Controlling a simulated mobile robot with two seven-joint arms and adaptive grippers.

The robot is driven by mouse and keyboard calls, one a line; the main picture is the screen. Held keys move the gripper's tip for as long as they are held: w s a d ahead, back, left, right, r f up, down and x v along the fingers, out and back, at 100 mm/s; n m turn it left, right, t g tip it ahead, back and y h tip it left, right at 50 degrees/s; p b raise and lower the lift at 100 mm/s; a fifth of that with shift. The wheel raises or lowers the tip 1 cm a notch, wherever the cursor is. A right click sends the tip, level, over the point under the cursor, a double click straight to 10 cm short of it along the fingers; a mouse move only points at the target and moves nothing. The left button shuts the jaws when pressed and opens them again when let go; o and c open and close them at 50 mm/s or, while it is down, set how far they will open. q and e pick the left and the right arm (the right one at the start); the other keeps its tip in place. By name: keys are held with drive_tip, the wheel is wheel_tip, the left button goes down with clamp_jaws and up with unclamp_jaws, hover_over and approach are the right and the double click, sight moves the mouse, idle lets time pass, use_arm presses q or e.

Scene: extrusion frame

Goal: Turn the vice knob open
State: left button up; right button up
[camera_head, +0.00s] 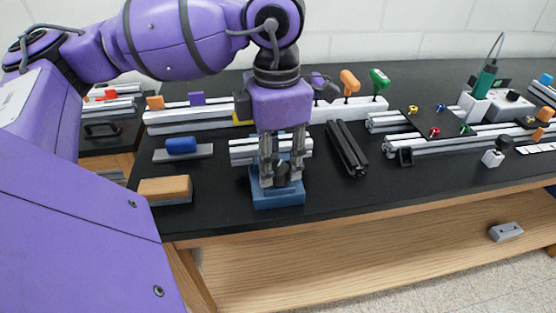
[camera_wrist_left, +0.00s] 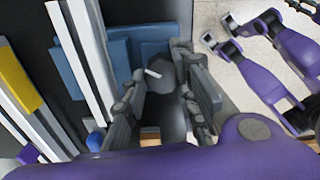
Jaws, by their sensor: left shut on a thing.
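The blue vice (camera_head: 278,198) stands near the front edge of the table, below my left arm. It also shows in the wrist view (camera_wrist_left: 72,68). Its dark round knob (camera_wrist_left: 160,80) carries a white mark and sits between the fingers of my left gripper (camera_head: 282,176). In the wrist view the left gripper (camera_wrist_left: 160,72) has a finger on each side of the knob and is shut on it. The gripper points down, and its fingers hide part of the knob and vice in the head view.
A wood-topped block (camera_head: 165,190) and a blue-topped block (camera_head: 181,146) lie left of the vice. The table's front strip right of the vice is clear.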

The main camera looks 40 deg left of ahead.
use_arm(q)
drive_tip(key=n, duration=0.6)
drive_tip(key=shift+w+a+r+n, duration=0.1)
drive_tip(key=shift+a+r+n, duration=0.15)
drive_tip(key=shift+r+n, duration=0.05)
drive_tip(key=n, duration=0.5)
drive_tip(key=shift+s+b, duration=0.2)
drive_tip(key=shift+b, duration=0.2)
drive_tip(key=n, duration=0.6)
drive_tip(key=shift+s+d+f+n, duration=0.1)
drive_tip(key=shift+s+d+n, duration=0.1)
drive_tip(key=shift+n, duration=0.2)
drive_tip(key=n, duration=0.4)
drive_tip(key=shift+s+d+f+n, duration=0.1)
drive_tip(key=shift+s+d+n, duration=0.05)
drive_tip(key=shift+n, duration=0.55)
drive_tip(key=shift+s+f, duration=0.1)
drive_tip(key=o, duration=0.9)
drive_tip(key=shift+o, duration=0.5)
drive_tip(key=shift+s, duration=0.15)
